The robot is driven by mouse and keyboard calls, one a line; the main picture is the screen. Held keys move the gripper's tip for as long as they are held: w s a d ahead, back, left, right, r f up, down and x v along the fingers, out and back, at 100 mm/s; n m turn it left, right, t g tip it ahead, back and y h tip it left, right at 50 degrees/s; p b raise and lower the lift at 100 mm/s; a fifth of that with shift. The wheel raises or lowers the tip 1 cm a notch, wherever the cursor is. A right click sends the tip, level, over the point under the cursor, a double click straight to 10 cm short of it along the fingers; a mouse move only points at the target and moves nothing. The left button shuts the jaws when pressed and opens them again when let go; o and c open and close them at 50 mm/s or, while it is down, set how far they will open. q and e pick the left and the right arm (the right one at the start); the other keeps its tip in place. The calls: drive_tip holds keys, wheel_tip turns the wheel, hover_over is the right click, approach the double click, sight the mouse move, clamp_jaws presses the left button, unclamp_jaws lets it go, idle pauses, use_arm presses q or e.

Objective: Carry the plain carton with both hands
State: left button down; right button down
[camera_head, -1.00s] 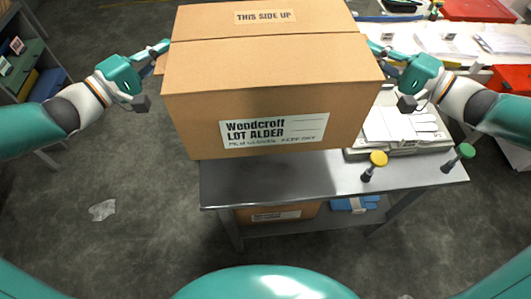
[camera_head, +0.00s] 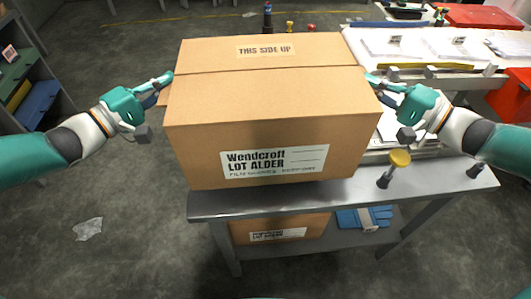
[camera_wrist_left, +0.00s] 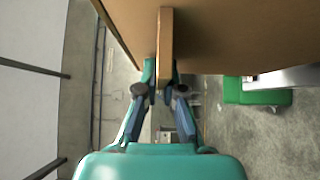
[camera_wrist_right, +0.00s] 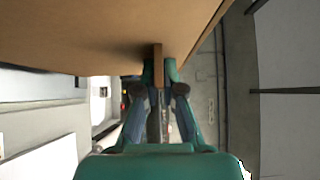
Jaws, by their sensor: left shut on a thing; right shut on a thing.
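A large brown carton (camera_head: 265,105) fills the middle of the head view, closed and upright. A white label (camera_head: 275,161) on its front reads "Wendcroft LOT ALDER", and its top reads "THIS SIDE UP". My left gripper (camera_head: 164,82) is shut on a cardboard tab (camera_wrist_left: 165,45) at the carton's left side. My right gripper (camera_head: 374,82) is shut on a similar tab (camera_wrist_right: 157,65) at the right side. The carton is over the grey metal table (camera_head: 345,194); its underside is hidden, so I cannot tell whether it touches the top.
Another carton (camera_head: 285,230) and blue items (camera_head: 365,218) lie on the lower shelf. Shelving (camera_head: 30,80) stands at the left. Floor at the left is mostly clear.

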use_arm(q)
drive_tip(key=shift+f, duration=0.15)
use_arm(e)
drive_tip(key=shift+f, duration=0.15)
